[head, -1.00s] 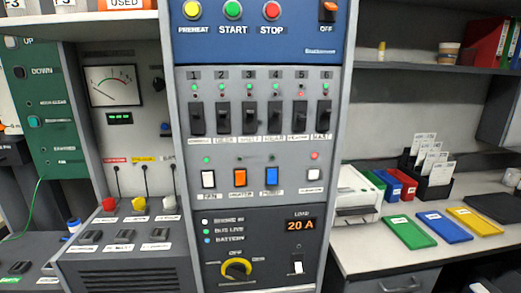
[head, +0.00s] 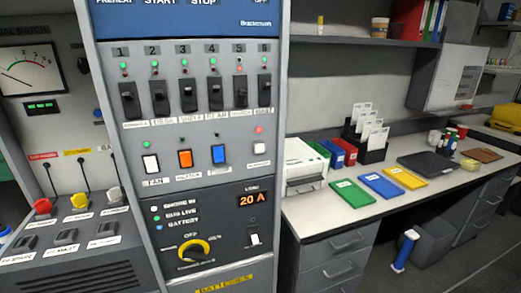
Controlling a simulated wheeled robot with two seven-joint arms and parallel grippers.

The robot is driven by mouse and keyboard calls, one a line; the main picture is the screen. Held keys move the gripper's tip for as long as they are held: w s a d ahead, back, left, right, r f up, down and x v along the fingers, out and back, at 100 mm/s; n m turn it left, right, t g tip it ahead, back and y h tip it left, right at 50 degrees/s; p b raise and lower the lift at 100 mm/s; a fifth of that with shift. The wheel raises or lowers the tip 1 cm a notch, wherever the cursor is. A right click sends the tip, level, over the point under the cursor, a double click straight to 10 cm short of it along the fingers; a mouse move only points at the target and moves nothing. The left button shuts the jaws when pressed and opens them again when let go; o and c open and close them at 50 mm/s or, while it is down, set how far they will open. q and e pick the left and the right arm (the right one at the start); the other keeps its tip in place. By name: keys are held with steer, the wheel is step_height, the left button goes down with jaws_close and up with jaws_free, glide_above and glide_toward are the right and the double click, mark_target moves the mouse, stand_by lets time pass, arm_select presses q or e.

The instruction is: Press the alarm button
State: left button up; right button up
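A grey control panel (head: 133,195) stands upright at the left centre of the head view. Its lower row has a white button (head: 151,164) marked FAN, an orange button (head: 185,159), a blue button (head: 218,154) and a white button (head: 259,148) at the right. A small red lamp (head: 259,130) glows above the right white button. I cannot read the label under that button, and no button is legibly marked as the alarm. Neither of my grippers is in view.
Numbered black breaker switches (head: 188,97) line the panel above the buttons. A yellow rotary knob (head: 193,249) and a 20 A display (head: 252,200) are below. To the right, a desk (head: 330,220) holds a printer (head: 304,168) and coloured trays (head: 380,186).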

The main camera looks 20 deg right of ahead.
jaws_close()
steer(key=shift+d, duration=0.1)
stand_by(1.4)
